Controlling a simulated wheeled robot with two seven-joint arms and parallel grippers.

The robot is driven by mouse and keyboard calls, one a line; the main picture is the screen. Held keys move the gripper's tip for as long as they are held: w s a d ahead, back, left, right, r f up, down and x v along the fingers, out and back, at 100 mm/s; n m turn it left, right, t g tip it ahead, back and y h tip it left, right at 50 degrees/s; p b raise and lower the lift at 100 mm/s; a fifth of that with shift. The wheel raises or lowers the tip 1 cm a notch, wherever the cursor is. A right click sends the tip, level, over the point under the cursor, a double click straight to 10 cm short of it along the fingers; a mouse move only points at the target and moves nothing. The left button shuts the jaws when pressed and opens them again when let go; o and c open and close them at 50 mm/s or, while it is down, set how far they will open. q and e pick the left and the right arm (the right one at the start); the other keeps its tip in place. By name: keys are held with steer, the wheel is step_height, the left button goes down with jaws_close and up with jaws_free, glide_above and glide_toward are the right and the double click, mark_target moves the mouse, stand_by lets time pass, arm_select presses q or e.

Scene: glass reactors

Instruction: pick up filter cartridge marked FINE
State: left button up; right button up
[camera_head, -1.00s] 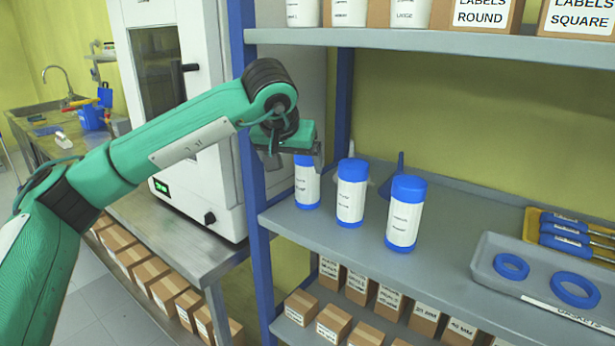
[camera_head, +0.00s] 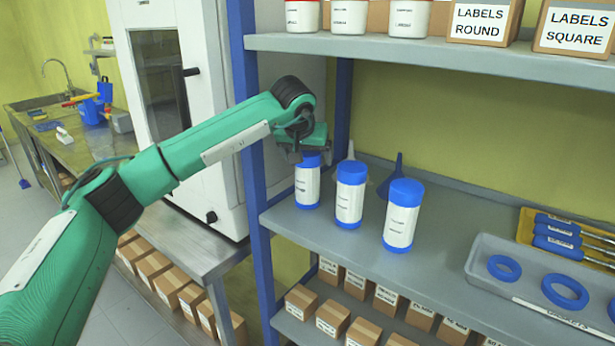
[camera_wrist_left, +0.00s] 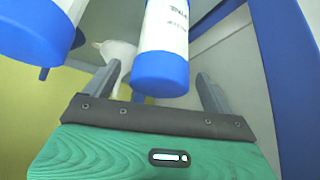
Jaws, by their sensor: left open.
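Three white cylindrical cartridges with blue ends stand on the middle shelf: a left one (camera_head: 308,187), a middle one (camera_head: 349,203) and a right one (camera_head: 400,226). Their label text is too small to read, so I cannot tell which is marked FINE. My left gripper (camera_head: 309,150) is at the top of the left cartridge and partly covers its cap. In the left wrist view, my open gripper (camera_wrist_left: 158,75) has one finger on each side of a cartridge's blue end (camera_wrist_left: 160,74), with gaps visible. Another cartridge (camera_wrist_left: 35,32) is at the upper left there.
Blue and pale funnels (camera_head: 391,174) stand behind the cartridges. A grey tray (camera_head: 478,268) with blue rings is at the right, beside a yellow tray (camera_head: 525,226) of blue-handled tools. A blue shelf post (camera_head: 249,135) is close left of the cartridges. The upper shelf (camera_head: 400,45) is overhead.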

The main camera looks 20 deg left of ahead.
arm_select(q)
steer(key=shift+x, duration=0.95)
steer(key=shift+r, duration=0.1)
steer(key=c, duration=1.5)
steer(key=shift+o, duration=0.2)
